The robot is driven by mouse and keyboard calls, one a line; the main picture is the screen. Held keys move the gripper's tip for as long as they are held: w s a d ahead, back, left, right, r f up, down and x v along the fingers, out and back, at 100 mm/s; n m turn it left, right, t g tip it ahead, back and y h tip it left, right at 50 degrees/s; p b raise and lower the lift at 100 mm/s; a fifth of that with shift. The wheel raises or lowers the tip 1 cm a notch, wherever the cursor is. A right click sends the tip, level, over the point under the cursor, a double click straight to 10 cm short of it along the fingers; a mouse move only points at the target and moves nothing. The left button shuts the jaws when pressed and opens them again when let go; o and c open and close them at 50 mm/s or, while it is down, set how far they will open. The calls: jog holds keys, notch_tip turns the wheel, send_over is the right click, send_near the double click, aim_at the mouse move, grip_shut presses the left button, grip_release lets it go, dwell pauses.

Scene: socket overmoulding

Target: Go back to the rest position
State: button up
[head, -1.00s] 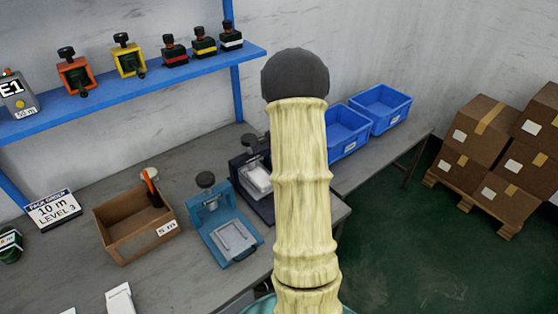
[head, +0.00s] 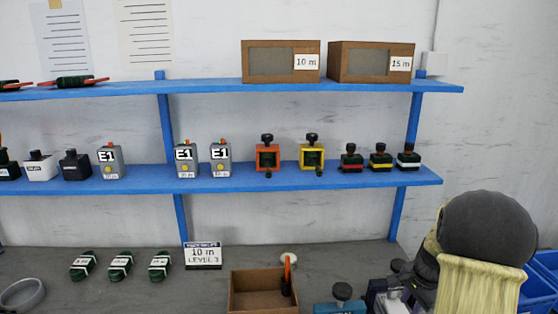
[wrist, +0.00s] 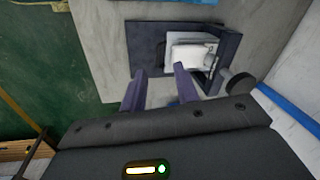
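My gripper (wrist: 158,72) shows in the wrist view with its two purple-grey fingers apart and nothing between them. Beyond the fingertips is a dark moulding device (wrist: 228,48) with a white part (wrist: 192,55) in it. The gap between the fingers and this device is hard to judge. In the head view my arm, in a pale yellow sleeve with a dark rounded joint, stands at the lower right. My gripper is hidden in that view.
The bench holds a wooden box (head: 262,292), a teal device (head: 340,306), green coiled cables (head: 120,266) and a level sign (head: 202,256). Blue shelves (head: 350,180) with tools and sockets run along the wall. Blue bins (head: 540,285) stand at the right.

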jog(key=s+a+r+n, duration=0.2)
jog(key=s+a+n, duration=0.5)
jog(key=a, duration=0.4)
jog(key=s+a+r+n, duration=0.2)
jog(key=s+a+n, duration=0.5)
jog(key=a, duration=0.4)
jog(key=shift+s+a+r+n+t+p, duration=0.15)
jog(key=shift+s+a+n+t+p, duration=0.15)
jog(key=shift+s+a+n, duration=0.15)
jog(key=shift+w, duration=0.2)
